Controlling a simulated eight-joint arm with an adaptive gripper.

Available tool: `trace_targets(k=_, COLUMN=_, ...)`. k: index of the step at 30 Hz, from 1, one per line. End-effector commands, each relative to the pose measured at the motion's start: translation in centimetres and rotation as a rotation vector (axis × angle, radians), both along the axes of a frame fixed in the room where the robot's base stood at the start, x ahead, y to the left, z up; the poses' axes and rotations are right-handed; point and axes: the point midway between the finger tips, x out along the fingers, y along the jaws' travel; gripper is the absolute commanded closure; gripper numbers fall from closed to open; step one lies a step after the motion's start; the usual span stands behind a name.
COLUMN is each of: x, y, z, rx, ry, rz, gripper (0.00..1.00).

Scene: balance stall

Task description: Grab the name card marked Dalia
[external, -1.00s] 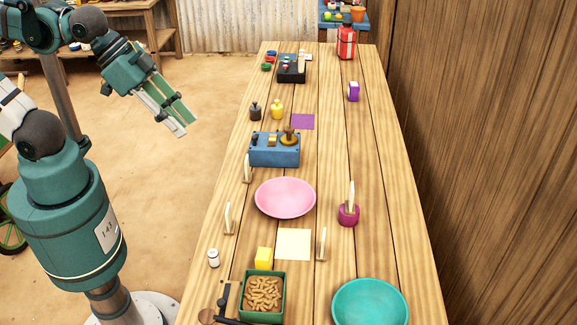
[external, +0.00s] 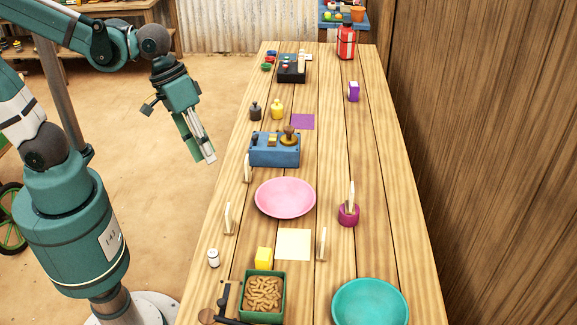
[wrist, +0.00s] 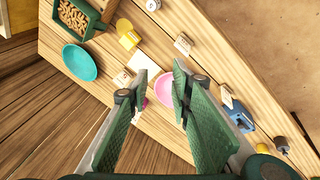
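Several cream name cards stand upright on the wooden table: one at the left edge by the pink plate (external: 247,168), one lower on that edge (external: 228,218), one right of the cream paper (external: 321,243) and one in a magenta holder (external: 351,194). The wrist view shows cards too, one near the table edge (wrist: 183,44) and one by the blue box (wrist: 227,96). I cannot read any name, so I cannot tell which is Dalia. My gripper (external: 205,156) hangs left of the table, pointing down. Its fingers are apart and empty in the wrist view (wrist: 161,78).
A pink plate (external: 285,198), blue box (external: 266,156), yellow block (external: 263,258), white jar (external: 213,258), green box of brown pieces (external: 248,302) and teal bowl (external: 370,305) stand on the table. Two small weights stand beyond the blue box. The table's right middle is mostly clear.

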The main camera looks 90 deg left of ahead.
Motion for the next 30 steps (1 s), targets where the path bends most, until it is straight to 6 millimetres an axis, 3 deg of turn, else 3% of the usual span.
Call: trace_targets(k=30, x=3.4, y=4.0, z=-14.1, rx=-0.338, ry=0.38, rz=0.62, gripper=0.78)
